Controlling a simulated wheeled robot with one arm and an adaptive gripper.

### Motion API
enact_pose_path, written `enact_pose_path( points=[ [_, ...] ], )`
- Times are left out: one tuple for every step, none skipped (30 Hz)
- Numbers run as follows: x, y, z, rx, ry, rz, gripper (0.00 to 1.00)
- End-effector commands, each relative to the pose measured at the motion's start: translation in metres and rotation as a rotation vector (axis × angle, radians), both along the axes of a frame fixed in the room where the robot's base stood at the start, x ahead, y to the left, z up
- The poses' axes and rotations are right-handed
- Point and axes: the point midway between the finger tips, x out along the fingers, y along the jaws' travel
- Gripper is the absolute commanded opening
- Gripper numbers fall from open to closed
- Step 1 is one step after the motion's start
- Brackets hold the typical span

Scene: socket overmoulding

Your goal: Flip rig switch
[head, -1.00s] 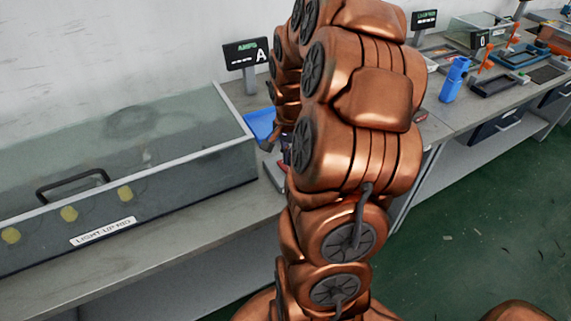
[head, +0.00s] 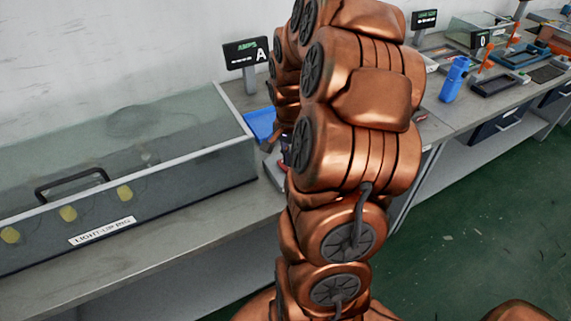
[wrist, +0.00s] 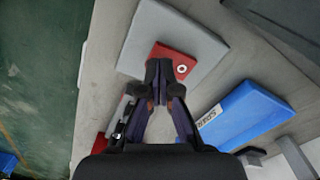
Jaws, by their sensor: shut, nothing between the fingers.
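In the wrist view a red block (wrist: 176,60) with a white ring on top sits on a grey plate (wrist: 165,28) on the bench. I cannot tell whether this is the switch. My gripper (wrist: 159,70) is shut and empty. Its fingertips overlap the near edge of the red block in the picture; I cannot tell whether they touch it. In the head view the glass-sided light-up rig (head: 130,150) stands on the bench at left, with a dark handle and three yellow discs on its front. My arm hides the gripper in the head view.
A blue tray (wrist: 245,113), its label partly readable, lies right of the gripper in the wrist view. A red and black item (wrist: 119,120) lies left of it.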

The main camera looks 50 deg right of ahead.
Motion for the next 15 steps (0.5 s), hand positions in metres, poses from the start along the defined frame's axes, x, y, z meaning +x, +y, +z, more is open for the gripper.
enact_pose_path(
  points=[
    [0.0, 0.0, -0.0011, 0.0, 0.0, 0.0, 0.0],
    [0.0, 0.0, -0.0014, 0.0, 0.0, 0.0, 0.0],
    [-0.0001, 0.0, -0.0019, 0.0, 0.0, 0.0, 0.0],
    [-0.0001, 0.0, -0.0023, 0.0, 0.0, 0.0, 0.0],
    [-0.0001, 0.0, -0.0026, 0.0, 0.0, 0.0, 0.0],
    [-0.0001, 0.0, -0.0031, 0.0, 0.0, 0.0, 0.0],
    [0.0, 0.0, -0.0035, 0.0, 0.0, 0.0, 0.0],
    [-0.0001, 0.0, -0.0038, 0.0, 0.0, 0.0, 0.0],
    [-0.0001, 0.0, -0.0043, 0.0, 0.0, 0.0, 0.0],
    [-0.0001, 0.0, -0.0046, 0.0, 0.0, 0.0, 0.0],
    [-0.0001, 0.0, -0.0051, 0.0, 0.0, 0.0, 0.0],
    [-0.0001, 0.0, -0.0055, 0.0, 0.0, 0.0, 0.0],
    [-0.0001, 0.0, -0.0059, 0.0, 0.0, 0.0, 0.0],
    [0.0, 0.0, -0.0062, 0.0, 0.0, 0.0, 0.0],
    [-0.0001, 0.0, -0.0067, 0.0, 0.0, 0.0, 0.0]
  ],
)
